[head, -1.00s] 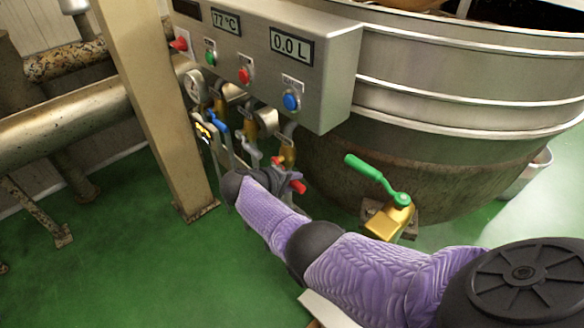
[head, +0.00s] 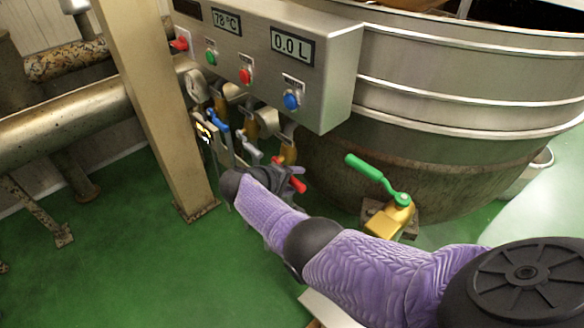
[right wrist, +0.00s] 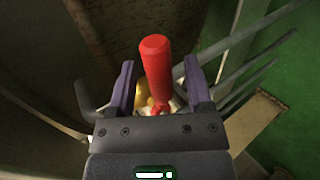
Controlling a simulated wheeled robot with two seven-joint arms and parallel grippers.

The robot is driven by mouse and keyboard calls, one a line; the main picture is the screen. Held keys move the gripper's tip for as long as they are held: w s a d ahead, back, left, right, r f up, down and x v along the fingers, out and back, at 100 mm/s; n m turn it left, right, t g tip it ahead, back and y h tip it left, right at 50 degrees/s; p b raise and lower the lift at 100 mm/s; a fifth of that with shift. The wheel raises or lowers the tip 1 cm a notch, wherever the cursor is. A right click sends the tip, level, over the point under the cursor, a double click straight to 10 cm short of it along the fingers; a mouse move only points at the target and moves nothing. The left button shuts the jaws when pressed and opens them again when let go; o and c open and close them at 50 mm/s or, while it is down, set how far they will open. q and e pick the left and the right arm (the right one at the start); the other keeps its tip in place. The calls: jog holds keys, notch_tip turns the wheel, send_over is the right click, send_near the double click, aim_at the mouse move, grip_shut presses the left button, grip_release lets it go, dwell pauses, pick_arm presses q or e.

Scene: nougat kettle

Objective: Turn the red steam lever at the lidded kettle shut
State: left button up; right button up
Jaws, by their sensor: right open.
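The red steam lever (head: 293,180) shows in the head view below the control box, just past my right gripper (head: 277,178). In the right wrist view the red lever (right wrist: 156,68) stands between the two fingers of my right gripper (right wrist: 160,88). The gripper is open, and gaps show between each finger and the lever. The lever's lower end and its brass valve (right wrist: 146,98) are partly hidden by the gripper body. The large kettle (head: 450,90) stands at the right. My left gripper is not in view.
A blue-handled lever (head: 217,119) and a grey-handled lever (head: 250,148) are close left of the red one. A green-handled valve (head: 377,178) is at the right. The control box (head: 330,85) hangs above. A beige post (head: 150,100) stands left; green floor (head: 130,260) is free.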

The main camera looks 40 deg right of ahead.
pick_arm(q)
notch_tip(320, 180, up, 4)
jog(key=p, duration=0.4)
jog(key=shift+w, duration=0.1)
pick_arm(e)
jog(key=v, duration=1)
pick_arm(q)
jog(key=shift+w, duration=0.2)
pick_arm(e)
jog(key=s+a+f+n+y+p, duration=0.2)
jog(key=s+f+n+y+p, duration=0.3)
jog(key=s+f, duration=1.45)
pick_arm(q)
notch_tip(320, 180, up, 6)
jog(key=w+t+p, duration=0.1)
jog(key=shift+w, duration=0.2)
pick_arm(e)
jog(key=s+f+m+y, duration=0.1)
jog(key=s+f+y, duration=0.1)
jog(key=s, duration=1.2)
jog(key=s+f+m+g+y, duration=0.1)
jog(key=s+f+m+y, duration=0.1)
jog(key=s, duration=1.2)
jog(key=shift+a+f+y, duration=0.2)
jog(key=shift+f+y, duration=0.3)
jog(key=shift+y, duration=0.2)
